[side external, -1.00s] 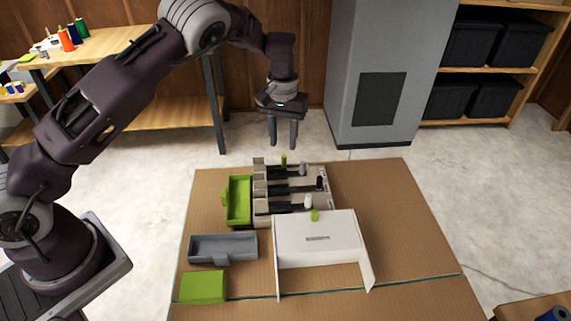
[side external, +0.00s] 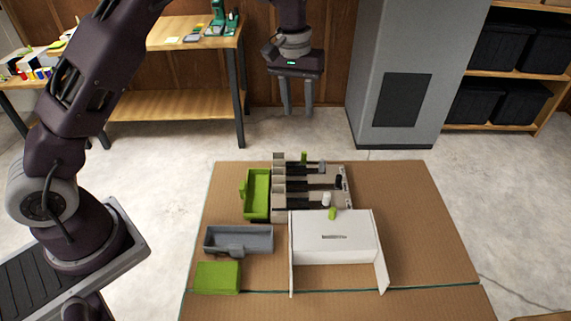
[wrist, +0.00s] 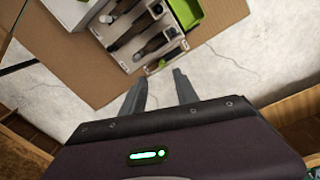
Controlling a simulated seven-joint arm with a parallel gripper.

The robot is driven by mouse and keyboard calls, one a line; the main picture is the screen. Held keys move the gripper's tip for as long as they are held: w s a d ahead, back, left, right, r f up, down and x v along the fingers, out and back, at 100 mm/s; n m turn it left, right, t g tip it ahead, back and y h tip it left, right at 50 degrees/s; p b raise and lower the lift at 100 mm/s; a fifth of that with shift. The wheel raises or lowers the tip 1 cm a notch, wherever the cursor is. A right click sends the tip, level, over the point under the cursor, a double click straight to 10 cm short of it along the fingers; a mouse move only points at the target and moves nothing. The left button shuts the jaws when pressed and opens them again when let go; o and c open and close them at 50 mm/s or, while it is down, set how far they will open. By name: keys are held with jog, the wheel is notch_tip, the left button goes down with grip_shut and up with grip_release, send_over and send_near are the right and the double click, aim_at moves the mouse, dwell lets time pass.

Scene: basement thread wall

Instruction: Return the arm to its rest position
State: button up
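My gripper (side external: 298,112) hangs in the air behind and above the cardboard-topped table, pointing down. Its two fingers are apart with nothing between them. In the wrist view the open fingers (wrist: 160,85) show over the bare concrete floor, and the table is ahead of them. My arm rises from its base at the left and bends over at the top of the side view, where its upper part is cut off by the frame.
On the cardboard (side external: 420,215) stand a pale slotted rack (side external: 279,187), a green bin (side external: 258,194), a grey tray (side external: 239,239), a green block (side external: 217,277) and a white box (side external: 335,240). A grey cabinet (side external: 405,50) stands behind right, a wooden bench (side external: 190,103) behind left.

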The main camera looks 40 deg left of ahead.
jog(key=s+d+r+m+t+h, duration=0.1)
jog(key=s+d+r+m+t, duration=0.1)
jog(key=s+r, duration=1.3)
jog(key=s+f+m+t+y, duration=0.1)
jog(key=s+f+m+t, duration=0.1)
jog(key=s, duration=1.7)
jog(key=shift+d+f+m+t+y, duration=0.15)
jog(key=shift+f+m+t+y, duration=0.15)
jog(key=shift+t+y, duration=0.15)
